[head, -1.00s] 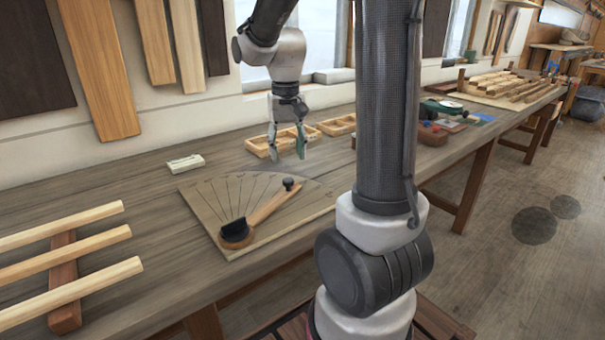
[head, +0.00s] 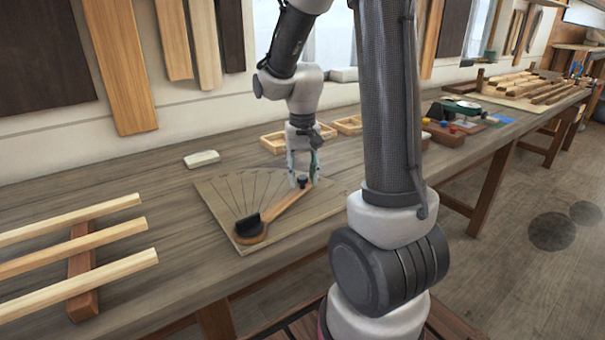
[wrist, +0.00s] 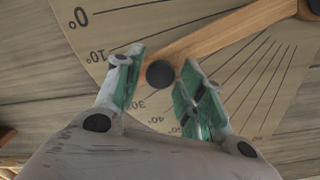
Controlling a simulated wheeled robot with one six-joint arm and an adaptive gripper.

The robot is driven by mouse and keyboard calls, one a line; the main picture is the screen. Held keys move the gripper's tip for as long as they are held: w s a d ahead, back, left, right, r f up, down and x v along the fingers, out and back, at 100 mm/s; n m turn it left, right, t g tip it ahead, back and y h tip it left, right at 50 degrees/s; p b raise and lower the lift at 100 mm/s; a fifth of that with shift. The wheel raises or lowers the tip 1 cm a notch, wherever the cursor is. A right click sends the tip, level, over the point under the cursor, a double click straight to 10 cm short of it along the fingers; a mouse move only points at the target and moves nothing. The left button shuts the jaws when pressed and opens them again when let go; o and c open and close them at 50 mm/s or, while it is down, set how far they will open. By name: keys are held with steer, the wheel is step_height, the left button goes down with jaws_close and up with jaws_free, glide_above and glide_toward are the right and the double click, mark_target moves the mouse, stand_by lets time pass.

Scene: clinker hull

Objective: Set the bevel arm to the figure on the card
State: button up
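The bevel arm (head: 280,212) is a wooden bar lying across the tan degree board (head: 214,202). A dark block sits at its pivot end, and a black knob (head: 303,181) stands near its free end. In the wrist view the bevel arm (wrist: 222,35) covers the scale between the 10° and 30° marks, and the knob (wrist: 160,74) is in front of my gripper (wrist: 162,60). My gripper is open, with one green-padded finger on each side of the knob. The right finger looks close to it; I cannot tell whether it touches. No readable card is in view.
A small white block (head: 202,159) lies behind the board. Shallow wooden trays (head: 272,143) stand behind my gripper. Pale wooden strips (head: 75,247) on a support fill the bench's left. Several tools and blocks (head: 450,125) lie further right.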

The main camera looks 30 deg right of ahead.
jaws_close()
steer(key=w+a+n, duration=0.1)
steer(key=w, duration=0.1)
steer(key=w+a+n, duration=0.1)
steer(key=w, duration=0.1)
steer(key=w+a+n, duration=0.1)
steer(key=w+n, duration=0.1)
steer(key=shift+w+a, duration=0.1)
steer(key=shift+a, duration=0.3)
steer(key=shift+o, duration=2.3)
jaws_free()
step_height(320, 180, up, 12)
steer(key=s+r+t, duration=0.2)
steer(key=s+t, duration=0.2)
steer(key=s, duration=1.9)
steer(key=shift+d+r+n, duration=0.2)
steer(key=shift+d+n, duration=0.05)
steer(key=shift+n, duration=0.05)
